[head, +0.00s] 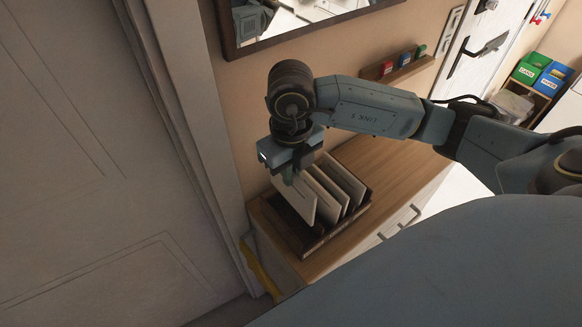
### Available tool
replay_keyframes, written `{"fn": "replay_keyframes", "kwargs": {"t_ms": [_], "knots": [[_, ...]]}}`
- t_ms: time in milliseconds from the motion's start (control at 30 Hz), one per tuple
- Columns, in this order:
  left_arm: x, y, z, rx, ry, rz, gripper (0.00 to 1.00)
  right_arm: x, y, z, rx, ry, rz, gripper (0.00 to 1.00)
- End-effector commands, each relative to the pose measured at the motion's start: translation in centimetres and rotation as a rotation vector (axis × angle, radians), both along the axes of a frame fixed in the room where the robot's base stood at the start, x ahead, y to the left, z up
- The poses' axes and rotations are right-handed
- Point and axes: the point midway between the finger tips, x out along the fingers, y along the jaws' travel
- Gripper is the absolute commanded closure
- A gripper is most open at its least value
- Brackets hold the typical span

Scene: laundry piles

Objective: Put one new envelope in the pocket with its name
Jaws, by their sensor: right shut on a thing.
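A dark wooden holder (318,238) stands on a wooden cabinet top, with several pale upright flat pieces in it. I cannot tell which of these are envelopes and which are dividers, and no names can be read. My right gripper (290,176) reaches in from the right and points down over the holder's left end. It is shut on a pale flat piece, likely an envelope (299,203), which stands upright at or in the leftmost part of the holder. The gripper hides its top edge. My left gripper is out of view.
The cabinet top (388,172) is clear to the right of the holder. A door frame (197,110) stands close on the left. A framed mirror (310,22) and a small rack (398,66) hang on the wall. A yellow object (260,268) sits by the cabinet's left end.

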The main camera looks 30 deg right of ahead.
Motion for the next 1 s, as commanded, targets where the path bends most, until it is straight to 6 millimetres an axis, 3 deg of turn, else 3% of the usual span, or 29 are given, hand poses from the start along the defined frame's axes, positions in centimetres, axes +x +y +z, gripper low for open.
{"fn": "replay_keyframes", "kwargs": {"t_ms": [1000], "knots": [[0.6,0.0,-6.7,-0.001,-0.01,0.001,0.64,0.0,0.0,-8.3,0.0,0.0,0.001,1.0]]}}
